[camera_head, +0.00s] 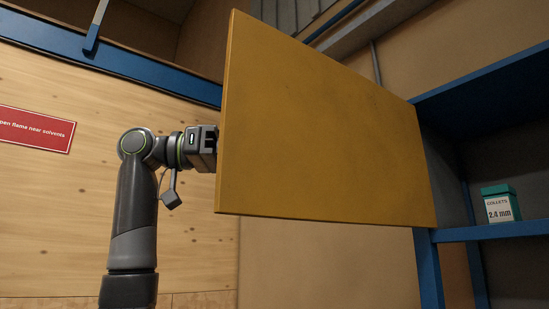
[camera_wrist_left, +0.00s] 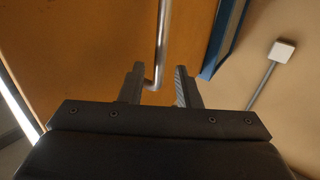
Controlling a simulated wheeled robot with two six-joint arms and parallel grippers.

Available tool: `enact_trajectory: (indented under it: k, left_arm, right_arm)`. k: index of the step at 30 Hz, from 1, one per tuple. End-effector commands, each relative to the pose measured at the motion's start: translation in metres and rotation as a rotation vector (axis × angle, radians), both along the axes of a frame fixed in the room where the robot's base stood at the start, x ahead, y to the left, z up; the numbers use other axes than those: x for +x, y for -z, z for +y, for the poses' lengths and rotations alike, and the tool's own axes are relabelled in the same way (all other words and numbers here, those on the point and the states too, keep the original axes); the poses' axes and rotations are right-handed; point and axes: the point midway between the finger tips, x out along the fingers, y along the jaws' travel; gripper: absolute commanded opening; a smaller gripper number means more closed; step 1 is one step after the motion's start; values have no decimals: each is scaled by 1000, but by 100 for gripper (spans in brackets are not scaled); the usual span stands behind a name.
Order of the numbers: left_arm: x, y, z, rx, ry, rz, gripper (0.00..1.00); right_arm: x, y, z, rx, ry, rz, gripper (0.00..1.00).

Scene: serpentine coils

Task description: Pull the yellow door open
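The yellow door (camera_head: 320,125) stands swung out from the blue cabinet, attached along its right edge. In the left wrist view the door's orange-yellow face (camera_wrist_left: 95,45) fills the upper left. A metal bar handle (camera_wrist_left: 162,40) runs down it, and its lower end lies between the fingers of my left gripper (camera_wrist_left: 158,86). The fingers are spread, with a clear gap between the bar and the right finger; I cannot tell if the left finger touches it. In the head view my left arm reaches the door's left edge, which hides the fingertips. My right gripper is out of view.
The blue cabinet (camera_head: 428,268) at the right has a shelf (camera_head: 495,232) with a green and white collets box (camera_head: 500,204). A wooden wall panel with a red sign (camera_head: 36,129) stands behind my left arm, under a blue beam (camera_head: 140,70).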

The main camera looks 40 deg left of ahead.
Motion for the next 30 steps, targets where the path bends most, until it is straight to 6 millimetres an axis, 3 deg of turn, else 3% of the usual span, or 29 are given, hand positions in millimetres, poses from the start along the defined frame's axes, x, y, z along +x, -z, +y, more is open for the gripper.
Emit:
enact_trajectory:
  k: [6, 15, 30]
  left_arm:
    - [-36, 1, 46, -4, -2, -2, 30]
    - [-69, -1, 89, -2, 0, 0, 30]
    - [-76, 0, 99, -1, 0, 1, 30]
  right_arm:
    - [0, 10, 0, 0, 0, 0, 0]
    - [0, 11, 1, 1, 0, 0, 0]
    - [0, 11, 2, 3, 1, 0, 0]
